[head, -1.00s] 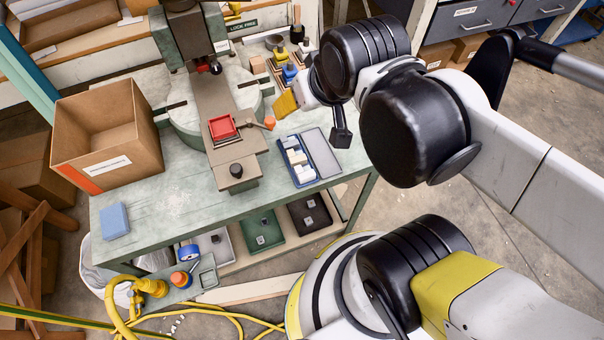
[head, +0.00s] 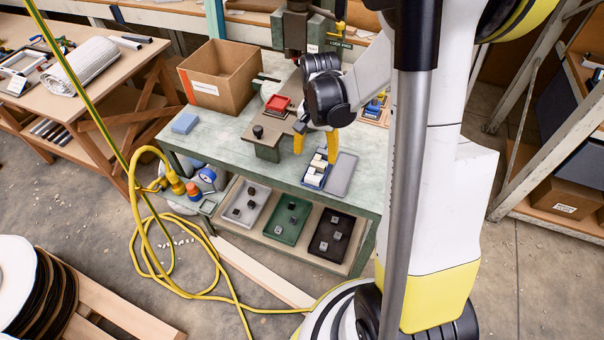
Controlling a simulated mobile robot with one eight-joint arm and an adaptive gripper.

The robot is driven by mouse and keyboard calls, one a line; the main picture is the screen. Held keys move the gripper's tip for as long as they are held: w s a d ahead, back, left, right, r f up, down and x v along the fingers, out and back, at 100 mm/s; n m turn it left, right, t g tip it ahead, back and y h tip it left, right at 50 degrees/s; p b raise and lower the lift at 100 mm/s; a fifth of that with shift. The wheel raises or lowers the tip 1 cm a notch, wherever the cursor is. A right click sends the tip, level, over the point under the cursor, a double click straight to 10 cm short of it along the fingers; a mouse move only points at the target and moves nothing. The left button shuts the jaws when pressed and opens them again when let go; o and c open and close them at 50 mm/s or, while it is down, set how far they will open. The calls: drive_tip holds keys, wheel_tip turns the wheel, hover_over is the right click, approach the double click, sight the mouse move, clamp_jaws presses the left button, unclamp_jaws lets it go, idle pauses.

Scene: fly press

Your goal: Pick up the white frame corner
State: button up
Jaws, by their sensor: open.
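Several small white pieces, likely the white frame corners (head: 316,168), sit in a blue open case (head: 312,182) near the front edge of the green press bench. Their exact shapes are too small to tell. My gripper (head: 315,155), with yellow fingers, is spread open above and at the back of this case. One finger is to the left of the white pieces and the other is at their right.
A red tray (head: 279,104) is on the press behind, left of my gripper. A cardboard box (head: 221,85) and blue block (head: 185,123) stand farther left. Several trays fill the lower shelf. A yellow hose (head: 150,250) crosses the floor.

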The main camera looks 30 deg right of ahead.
drive_tip(key=b, duration=0.2)
hover_over(314, 175)
drive_tip(key=f, duration=0.4)
drive_tip(key=shift+w+d+f, duration=0.1)
drive_tip(key=shift+w+f, duration=0.15)
drive_tip(key=f+b, duration=0.1)
drive_tip(key=f, duration=0.1)
drive_tip(key=f+b, duration=0.1)
drive_tip(key=f, duration=0.2)
drive_tip(key=shift+s+f, duration=0.2)
drive_tip(key=shift+f, duration=0.1)
drive_tip(key=shift+r, duration=0.1)
drive_tip(key=shift+c, duration=0.9)
drive_tip(key=c, duration=1)
